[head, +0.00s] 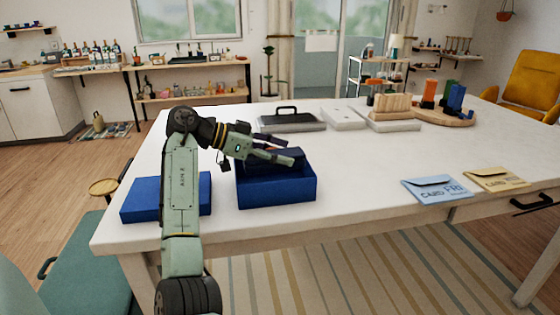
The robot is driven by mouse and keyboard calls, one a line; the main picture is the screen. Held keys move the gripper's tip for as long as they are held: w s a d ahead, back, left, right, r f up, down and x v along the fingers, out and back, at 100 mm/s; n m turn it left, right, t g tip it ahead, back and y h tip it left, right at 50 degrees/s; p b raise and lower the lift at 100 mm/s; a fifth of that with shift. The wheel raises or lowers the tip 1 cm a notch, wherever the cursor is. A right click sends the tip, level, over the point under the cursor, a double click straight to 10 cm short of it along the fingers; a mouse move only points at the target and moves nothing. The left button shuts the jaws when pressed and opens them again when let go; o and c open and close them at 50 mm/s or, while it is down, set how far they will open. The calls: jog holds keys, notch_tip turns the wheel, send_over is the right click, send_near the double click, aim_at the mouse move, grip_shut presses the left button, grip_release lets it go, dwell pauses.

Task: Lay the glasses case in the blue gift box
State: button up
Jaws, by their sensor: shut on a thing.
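The blue gift box (277,190) stands open on the white table near its front edge. My gripper (287,152) is over the box's opening, its fingers pointing right. It is shut on a dark navy case, the glasses case (298,157), which is partly hidden behind the fingers. The case is at the far part of the box's opening, about rim height. I cannot tell whether it touches the box's floor or walls.
A flat blue block like a lid (140,199) lies left of the box, partly behind my arm. Blue (436,190) and tan (495,179) envelopes lie to the right. A dark handled case (290,121) and a white box (343,118) lie behind. The table between box and envelopes is clear.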

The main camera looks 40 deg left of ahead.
aim_at(280, 169)
notch_tip(280, 169, down, 2)
jog(key=shift+f+p, duration=0.25)
jog(key=shift+p, duration=0.2)
jog(key=shift+f, duration=0.4)
jog(key=shift+f+b, duration=0.3)
jog(key=shift+f, duration=0.35)
jog(key=o, duration=1.2)
